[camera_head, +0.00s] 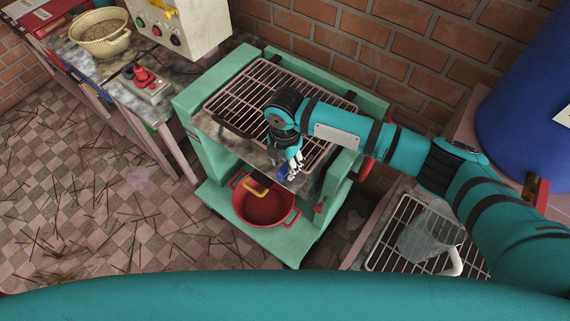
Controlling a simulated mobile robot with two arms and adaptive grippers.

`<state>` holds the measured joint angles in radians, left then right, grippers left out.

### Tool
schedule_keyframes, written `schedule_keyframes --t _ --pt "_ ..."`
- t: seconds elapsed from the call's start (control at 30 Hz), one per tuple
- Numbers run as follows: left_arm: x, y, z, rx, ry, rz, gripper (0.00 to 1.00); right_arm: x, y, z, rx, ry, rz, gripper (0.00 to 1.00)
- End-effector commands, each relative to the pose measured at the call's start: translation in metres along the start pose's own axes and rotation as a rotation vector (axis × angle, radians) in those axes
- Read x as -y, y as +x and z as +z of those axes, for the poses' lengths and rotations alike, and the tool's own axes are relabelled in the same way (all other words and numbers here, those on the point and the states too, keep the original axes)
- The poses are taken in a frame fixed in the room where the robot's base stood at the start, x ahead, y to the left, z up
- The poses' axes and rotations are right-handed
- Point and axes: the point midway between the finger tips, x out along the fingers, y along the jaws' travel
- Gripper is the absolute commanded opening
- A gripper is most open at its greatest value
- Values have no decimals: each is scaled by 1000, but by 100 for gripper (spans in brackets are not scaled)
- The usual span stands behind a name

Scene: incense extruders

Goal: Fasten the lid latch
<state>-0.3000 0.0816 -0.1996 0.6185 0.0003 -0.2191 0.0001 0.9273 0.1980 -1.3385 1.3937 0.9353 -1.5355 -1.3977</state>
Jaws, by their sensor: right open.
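A green machine (188,120) stands in the middle, with a brown wire rack (245,95) on its top. My right arm reaches in from the right across the rack. My right gripper (291,172) points down at the front edge of the machine's top, with its fingers open. A small blue part (282,174) shows right beside the fingers; I cannot tell whether they touch it or whether it is the latch. The arm and gripper cover part of the top, and I cannot make out a lid latch clearly. My left gripper is not in view.
A red pot (265,208) with a yellow handle sits on the machine's lower shelf. A red knob (320,209) is on its front right. At right are a clear pitcher (428,235) on a rack and a blue barrel (525,100). Left floor is strewn with sticks.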

Motion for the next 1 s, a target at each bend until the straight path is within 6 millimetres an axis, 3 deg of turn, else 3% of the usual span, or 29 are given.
schedule_keyframes --t 0.3,0.5,1.0 --pt "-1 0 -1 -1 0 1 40 -1 -68 1 3 0 4 42" --pt "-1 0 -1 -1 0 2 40 0 -97 1 2 0 2 42" --pt "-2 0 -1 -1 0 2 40 0 -106 1 1 0 2 42"
